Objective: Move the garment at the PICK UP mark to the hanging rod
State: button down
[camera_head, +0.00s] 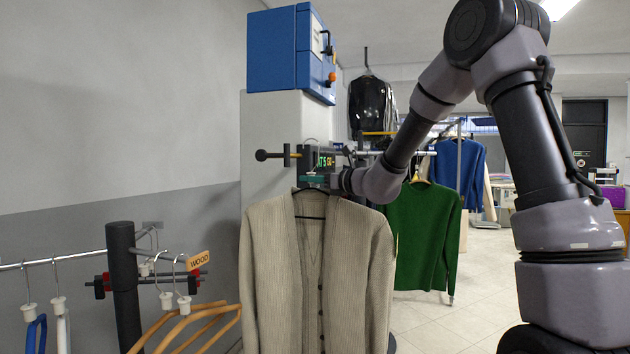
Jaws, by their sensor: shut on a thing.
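A beige buttoned cardigan (270,270) hangs on a dark hanger in the middle of the view, close in front of me. My gripper (314,180) is at the top of this hanger, above the collar, and is shut on it. The cardigan hangs upright, its lower edge cut off by the frame. A horizontal metal rod (403,153) runs behind my gripper, with a dark ball end (262,155) at its left. My gripper and arm hide part of the rod. I cannot read a PICK UP mark.
A green sweater (421,235) hangs right behind the cardigan. A black garment (371,105) hangs higher up, and a blue sweater (459,175) farther back. At lower left, a rail (75,258) carries several hangers and a WOOD tag (199,261). A blue cabinet (275,52) is above.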

aim_at(290, 190)
jog(key=shift+a, duration=0.2)
dwell(0.3)
jog(key=shift+w+a, duration=0.2)
jog(key=shift+a, duration=0.15)
jog(key=shift+a, duration=0.15)
jog(key=shift+w+a, duration=0.35)
jog(key=shift+a, duration=0.55)
jog(key=shift+w+a, duration=0.3)
jog(key=shift+a, duration=0.6)
jog(key=shift+w+a, duration=0.35)
jog(key=shift+a, duration=0.55)
jog(key=shift+f, duration=0.15)
jog(key=shift+f, duration=1.4)
jog(key=shift+f, duration=0.2)
